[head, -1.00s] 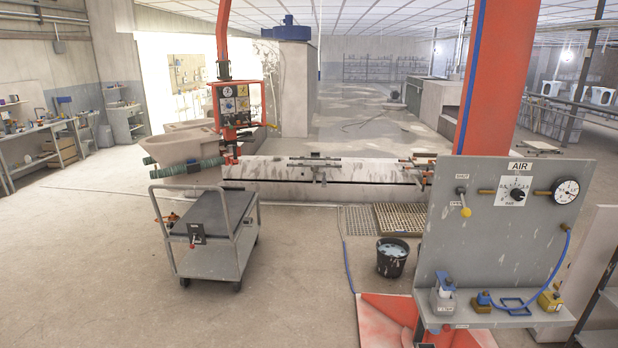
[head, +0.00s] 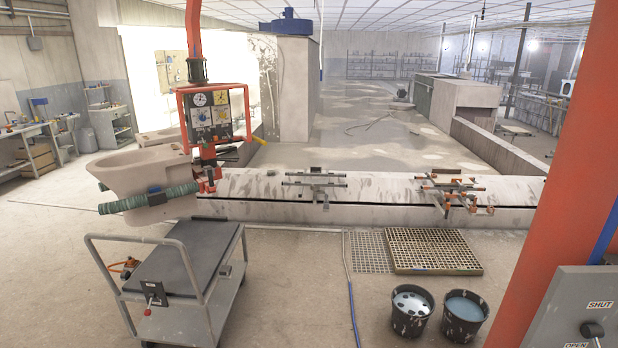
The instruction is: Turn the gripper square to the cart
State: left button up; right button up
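The cart (head: 190,255) is a grey trolley with a dark top and a push handle on its left end; it stands at the lower left. Behind it hangs the red lifting gripper frame (head: 206,112) with a panel of round dials, below an orange-red arm. Green padded jaws (head: 132,201) reach left from it around a beige toilet-shaped ceramic piece (head: 140,175). The piece hangs beyond the cart, and its lower part is near the cart's far edge in the picture. I cannot tell whether the jaws are square to the cart. Neither of my own grippers is in view.
A long pale wall or bench (head: 380,195) with metal racks runs behind the cart. Two black buckets (head: 410,312) stand in front of a floor grate (head: 432,251). An orange-red column (head: 575,170) and grey panel (head: 575,310) block the right.

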aim_at(210, 168)
jog(key=i+u, duration=0.1)
jog(key=i, duration=2.15)
jog(key=i+j+u, duration=0.2)
jog(key=i, duration=0.55)
jog(key=i+l+u, duration=0.2)
jog(key=i, duration=0.55)
jog(key=i+l+u, duration=0.2)
jog(key=i, duration=0.55)
jog(key=i+j, duration=0.1)
jog(key=i, duration=0.55)
